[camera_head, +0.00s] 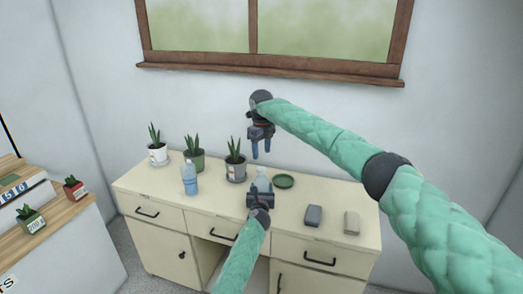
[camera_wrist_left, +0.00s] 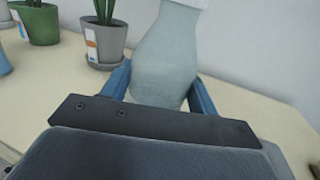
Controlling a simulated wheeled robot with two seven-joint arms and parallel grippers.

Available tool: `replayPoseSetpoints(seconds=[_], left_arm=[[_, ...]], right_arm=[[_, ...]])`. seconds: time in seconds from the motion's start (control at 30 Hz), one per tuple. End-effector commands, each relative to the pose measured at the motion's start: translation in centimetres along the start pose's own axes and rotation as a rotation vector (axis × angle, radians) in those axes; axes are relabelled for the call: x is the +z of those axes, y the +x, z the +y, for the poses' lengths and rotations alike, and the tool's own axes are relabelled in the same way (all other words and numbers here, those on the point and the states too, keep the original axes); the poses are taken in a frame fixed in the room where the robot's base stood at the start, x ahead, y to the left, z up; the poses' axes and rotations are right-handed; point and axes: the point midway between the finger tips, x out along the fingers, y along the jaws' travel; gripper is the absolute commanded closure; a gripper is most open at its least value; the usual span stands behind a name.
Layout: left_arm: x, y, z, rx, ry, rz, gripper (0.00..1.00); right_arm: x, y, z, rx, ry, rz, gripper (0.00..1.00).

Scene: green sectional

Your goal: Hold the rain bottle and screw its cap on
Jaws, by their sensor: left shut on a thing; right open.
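A pale, clear bottle (camera_head: 262,182) stands near the front of the cream desk; I take it for the rain bottle. My left gripper (camera_head: 261,192) is shut on it from the front. In the left wrist view the bottle (camera_wrist_left: 165,55) is between the two blue fingers, its upper end cut off by the frame. A whitish part shows at the top edge there; I cannot tell if it is the cap. My right gripper (camera_head: 261,149) hangs above the bottle, fingers down, open, apart from it. I see no cap clearly in its jaws.
A second, bluish bottle (camera_head: 190,180) stands to the left on the desk (camera_head: 330,190). Potted plants (camera_head: 157,150) (camera_head: 194,157) (camera_head: 235,165) line the back left. A green dish (camera_head: 283,181) is just right of the held bottle. A dark block (camera_head: 314,215) and a beige block (camera_head: 352,222) lie farther right.

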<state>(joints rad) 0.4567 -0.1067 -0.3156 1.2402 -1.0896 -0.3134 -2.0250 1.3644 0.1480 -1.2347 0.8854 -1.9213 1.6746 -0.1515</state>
Motion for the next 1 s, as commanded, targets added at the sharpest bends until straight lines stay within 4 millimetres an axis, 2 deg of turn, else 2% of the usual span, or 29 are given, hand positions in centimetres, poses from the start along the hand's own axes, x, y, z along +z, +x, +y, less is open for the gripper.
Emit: replayPoseSetpoints(seconds=[0.57, 0.77, 1.0], left_arm=[[0.0, 0.0, 0.0, 0.000, 0.000, 0.000, 1.00], [0.0, 0.0, 0.0, 0.000, 0.000, 0.000, 1.00], [0.0, 0.0, 0.0, 0.000, 0.000, 0.000, 1.00]], right_arm=[[0.0, 0.4, 0.0, 0.001, -0.028, 0.000, 0.48], [0.0, 2.0, 0.1, 0.002, -0.028, 0.000, 0.48], [0.0, 5.3, 0.1, 0.002, -0.028, 0.000, 0.48]])
